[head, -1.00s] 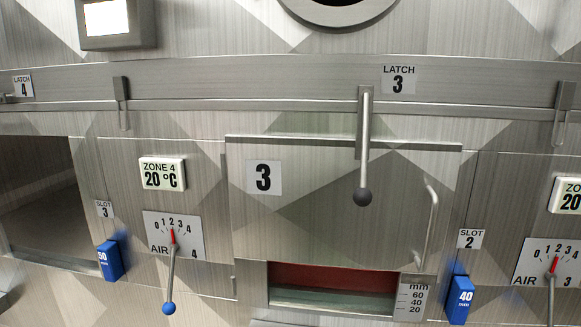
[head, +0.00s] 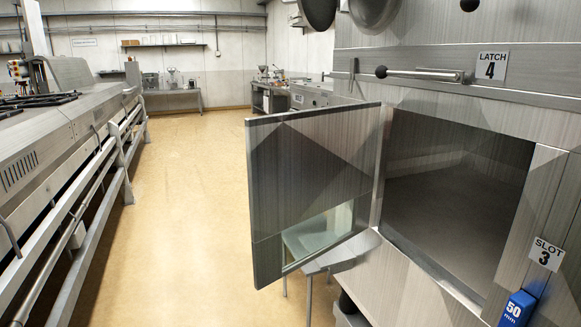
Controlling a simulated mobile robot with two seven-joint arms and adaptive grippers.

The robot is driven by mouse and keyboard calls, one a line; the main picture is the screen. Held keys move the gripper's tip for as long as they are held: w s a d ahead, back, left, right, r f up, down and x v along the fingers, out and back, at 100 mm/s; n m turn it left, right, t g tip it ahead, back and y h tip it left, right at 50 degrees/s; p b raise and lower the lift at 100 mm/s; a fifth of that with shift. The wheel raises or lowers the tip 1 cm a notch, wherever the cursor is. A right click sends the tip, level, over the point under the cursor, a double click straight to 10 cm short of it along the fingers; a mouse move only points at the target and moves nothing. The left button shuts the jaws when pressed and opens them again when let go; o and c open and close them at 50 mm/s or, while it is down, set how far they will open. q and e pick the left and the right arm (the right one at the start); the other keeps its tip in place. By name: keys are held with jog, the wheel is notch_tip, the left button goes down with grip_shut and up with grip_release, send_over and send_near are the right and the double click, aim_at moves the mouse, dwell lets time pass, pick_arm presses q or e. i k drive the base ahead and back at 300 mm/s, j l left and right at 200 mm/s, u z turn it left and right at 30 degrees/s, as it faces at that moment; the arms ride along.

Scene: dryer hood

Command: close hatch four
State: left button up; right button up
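Hatch four's door (head: 312,185) stands swung wide open in the head view, hinged on the left side of its opening and sticking out into the aisle. It has a glass pane (head: 320,232) in its lower part. The dark opening (head: 455,190) behind it is uncovered. Above the opening, the latch four lever (head: 425,74) with a dark ball knob lies horizontal, knob to the left. The label "LATCH 4" (head: 490,66) is to its right. Neither of my grippers is in view.
A blue 50 mm block (head: 517,308) sits under the "SLOT 3" label (head: 545,254) at the lower right. A grey ledge (head: 333,259) juts out below the door. The tan aisle floor (head: 190,190) is clear, with a long railed machine (head: 70,160) along the left.

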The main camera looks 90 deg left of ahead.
aim_at(303, 165)
jog(key=k+j+u, duration=0.15)
jog(key=j+u, duration=0.15)
jog(key=j, duration=0.95)
jog(key=j+u, duration=0.25)
jog(key=j, duration=1.8)
